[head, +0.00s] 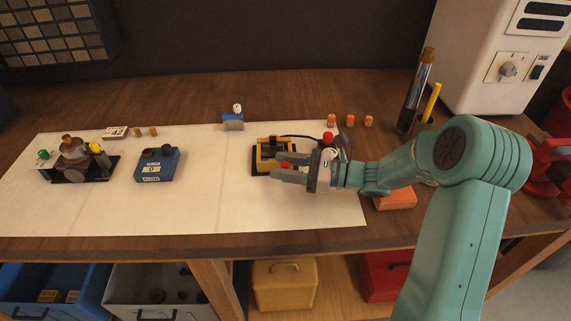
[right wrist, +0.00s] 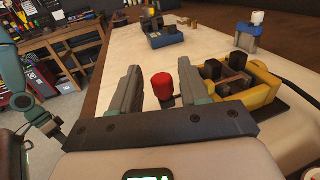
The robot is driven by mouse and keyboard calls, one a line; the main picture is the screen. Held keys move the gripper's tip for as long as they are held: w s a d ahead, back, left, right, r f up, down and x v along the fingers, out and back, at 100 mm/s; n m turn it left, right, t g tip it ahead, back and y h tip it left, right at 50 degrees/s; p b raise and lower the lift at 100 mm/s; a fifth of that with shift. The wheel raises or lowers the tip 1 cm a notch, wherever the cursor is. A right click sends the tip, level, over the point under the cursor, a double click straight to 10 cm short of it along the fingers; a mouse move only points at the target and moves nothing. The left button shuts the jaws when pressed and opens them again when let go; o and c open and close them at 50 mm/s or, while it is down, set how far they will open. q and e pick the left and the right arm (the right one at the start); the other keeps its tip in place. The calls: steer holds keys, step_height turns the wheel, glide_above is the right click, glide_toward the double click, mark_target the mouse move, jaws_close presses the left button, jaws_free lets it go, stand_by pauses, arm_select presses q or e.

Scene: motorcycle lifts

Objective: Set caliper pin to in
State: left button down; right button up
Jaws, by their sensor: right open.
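A yellow caliper (head: 266,150) sits on a dark base on the white mat; it also shows in the right wrist view (right wrist: 258,94), right of the fingers. A red-capped pin (right wrist: 162,86) stands between my right gripper's fingers in the right wrist view, with gaps visible on both sides. My right gripper (head: 277,168) is open at the caliper's front side, pointing left. The caliper's front right part is hidden behind it. My left gripper is not seen.
A blue box (head: 157,165) and a dark fixture with a brass part (head: 75,158) stand left on the mat (head: 110,207). A small blue block (head: 233,122) stands behind. Orange pieces (head: 350,121) and a dark cable lie near the caliper. The mat's front middle is clear.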

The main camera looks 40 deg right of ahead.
steer(key=shift+f, duration=0.1)
steer(key=shift+s+d, duration=0.2)
steer(key=shift+d, duration=0.1)
steer(key=b+v, duration=0.1)
steer(key=v, duration=0.5)
steer(key=shift+s+d, duration=0.2)
steer(key=shift+s, duration=0.15)
